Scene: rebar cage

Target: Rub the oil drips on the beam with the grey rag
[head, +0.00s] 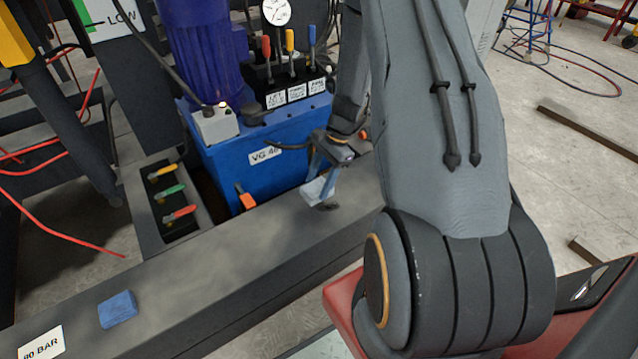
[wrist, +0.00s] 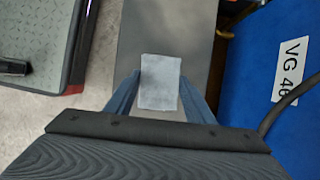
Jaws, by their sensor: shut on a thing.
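My gripper (head: 322,179) is shut on the grey rag (head: 314,191), a pale grey block-like piece, just over the dark beam (head: 250,245). In the wrist view the rag (wrist: 160,82) sits between the two blue fingers, with the beam (wrist: 185,30) behind it. I cannot tell whether the rag touches the beam. A small dark patch (head: 328,207) shows on the beam beside the rag; it may be an oil drip or a shadow. Other drips are not clear, and the rag hides the surface under it.
A blue cloth or pad (head: 118,309) lies on the beam near an "80 BAR" label (head: 42,344). A blue tank (head: 250,150) marked VG 46 stands behind the beam. The beam between pad and rag is clear.

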